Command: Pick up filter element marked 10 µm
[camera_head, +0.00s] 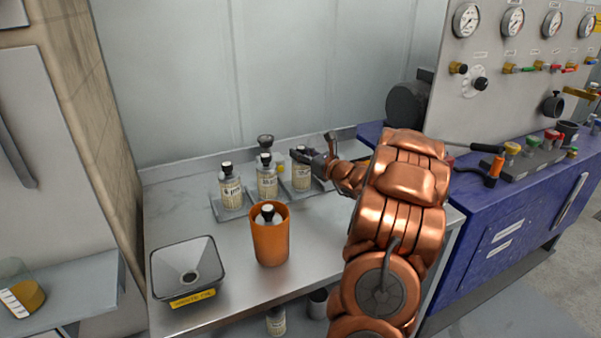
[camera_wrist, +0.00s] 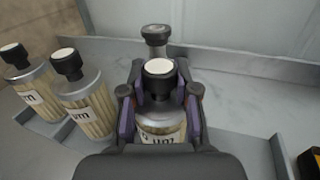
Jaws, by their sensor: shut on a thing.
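Filter elements with black caps and white cap tops stand in a row on a grey tray on the steel table. In the head view one is at the left (camera_head: 231,192), one in the middle (camera_head: 267,181) and one at the right (camera_head: 301,174). My gripper (camera_head: 318,158) is at the right one. In the wrist view my gripper (camera_wrist: 160,100) is shut around the neck of this filter element (camera_wrist: 162,128). Its label shows "µm", but the number is hidden or too small to read. It looks upright; I cannot tell whether it touches the tray.
An orange cup (camera_head: 270,243) holding a filter element stands in front of the tray. A grey funnel-shaped bin (camera_head: 186,272) with a yellow label is at the front left. A dark-capped object (camera_head: 265,142) stands behind the row. A blue cabinet (camera_head: 500,235) is at the right.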

